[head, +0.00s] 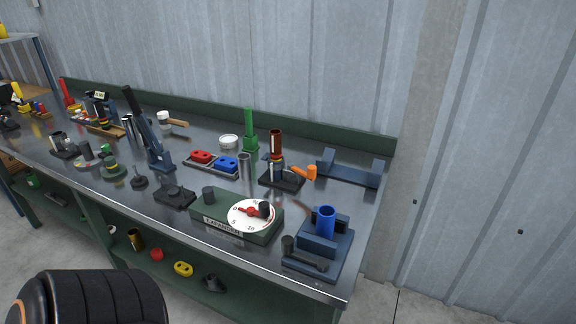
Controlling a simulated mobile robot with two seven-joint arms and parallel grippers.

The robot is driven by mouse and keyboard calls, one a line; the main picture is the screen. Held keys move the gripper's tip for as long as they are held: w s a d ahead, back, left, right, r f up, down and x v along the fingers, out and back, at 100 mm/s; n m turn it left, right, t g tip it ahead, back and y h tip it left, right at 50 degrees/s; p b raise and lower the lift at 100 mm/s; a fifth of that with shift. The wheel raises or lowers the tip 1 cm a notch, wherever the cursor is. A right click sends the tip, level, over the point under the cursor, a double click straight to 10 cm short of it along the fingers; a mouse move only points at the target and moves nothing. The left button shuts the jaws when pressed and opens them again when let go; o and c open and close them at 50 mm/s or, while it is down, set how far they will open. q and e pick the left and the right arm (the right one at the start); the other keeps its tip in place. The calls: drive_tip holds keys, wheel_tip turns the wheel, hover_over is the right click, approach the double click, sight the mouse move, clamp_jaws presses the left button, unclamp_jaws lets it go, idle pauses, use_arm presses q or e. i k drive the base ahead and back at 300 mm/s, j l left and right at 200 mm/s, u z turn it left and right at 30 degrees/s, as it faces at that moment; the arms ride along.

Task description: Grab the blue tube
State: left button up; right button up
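The blue tube (325,222) stands upright in a dark blue fixture (322,243) near the right front corner of the workbench. Its open top faces up. Its lower part is hidden inside the fixture. A black rounded part of my own arm (95,298) shows at the bottom left, well away from the tube. Neither gripper shows in the head view.
A green box with a dial (238,220) stands just left of the fixture. A dark lever (305,254) lies in front of the tube. A blue cradle (350,174), an orange-headed tool (309,172) and a green post (250,132) stand behind. Concrete floor at right is clear.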

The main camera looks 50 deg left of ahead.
sight(326, 214)
drive_tip(key=u, duration=1.35)
